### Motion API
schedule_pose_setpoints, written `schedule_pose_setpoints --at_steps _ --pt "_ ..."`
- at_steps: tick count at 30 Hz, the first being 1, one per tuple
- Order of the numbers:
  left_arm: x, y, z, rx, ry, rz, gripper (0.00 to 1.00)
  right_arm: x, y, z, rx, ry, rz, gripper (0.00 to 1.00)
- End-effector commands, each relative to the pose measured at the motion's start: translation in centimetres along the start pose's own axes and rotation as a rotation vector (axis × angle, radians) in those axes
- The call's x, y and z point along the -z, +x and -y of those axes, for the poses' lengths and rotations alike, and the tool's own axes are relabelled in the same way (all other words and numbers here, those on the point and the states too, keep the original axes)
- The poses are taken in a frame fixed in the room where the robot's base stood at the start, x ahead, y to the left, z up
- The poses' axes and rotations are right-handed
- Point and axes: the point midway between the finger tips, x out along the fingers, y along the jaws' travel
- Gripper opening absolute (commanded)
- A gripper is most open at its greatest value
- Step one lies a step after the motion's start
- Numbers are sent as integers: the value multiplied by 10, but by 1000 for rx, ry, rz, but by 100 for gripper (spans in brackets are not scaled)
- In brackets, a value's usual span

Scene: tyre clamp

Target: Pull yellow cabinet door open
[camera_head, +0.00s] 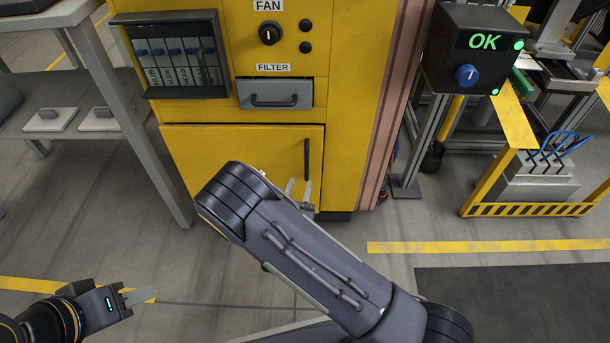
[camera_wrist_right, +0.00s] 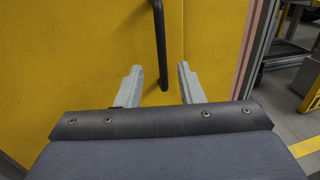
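The yellow cabinet door (camera_head: 215,150) is the lower panel of the yellow cabinet and looks closed in the head view. Its black vertical bar handle (camera_head: 307,158) is on its right side. My right gripper (camera_head: 299,188) is in front of the door, near the handle's lower end, partly hidden by my arm. In the right wrist view my right gripper (camera_wrist_right: 160,74) is open, and the handle (camera_wrist_right: 160,40) runs down in line with the gap between the fingers. Contact does not show. My left gripper (camera_head: 148,294) is low at the left, away from the cabinet, its finger gap unclear.
Above the door are a filter drawer (camera_head: 275,94), a fan knob (camera_head: 269,33) and a switch panel (camera_head: 178,62). A grey table (camera_head: 120,125) stands left of the cabinet. A black OK box (camera_head: 475,50) stands at the right. The floor before the cabinet is clear.

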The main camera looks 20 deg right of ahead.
Motion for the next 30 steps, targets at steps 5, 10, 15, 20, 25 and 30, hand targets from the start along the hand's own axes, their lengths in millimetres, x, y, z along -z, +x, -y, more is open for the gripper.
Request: schedule_pose_setpoints --at_steps 5,10,15,20,25,30 --pt "-4 7 3 0 0 -1 36 1 25 2 6 2 1 34" --pt "-7 14 7 0 0 0 36 1 53 3 7 1 1 34" --pt "-9 18 8 0 0 0 36 0 70 2 6 2 -1 34" --pt "-9 19 8 0 0 0 36 0 75 2 6 0 -2 34" --pt "-9 18 8 0 0 0 36 -1 75 2 5 0 -2 34" --pt "-9 18 8 0 0 0 36 -1 74 2 6 0 -2 13"
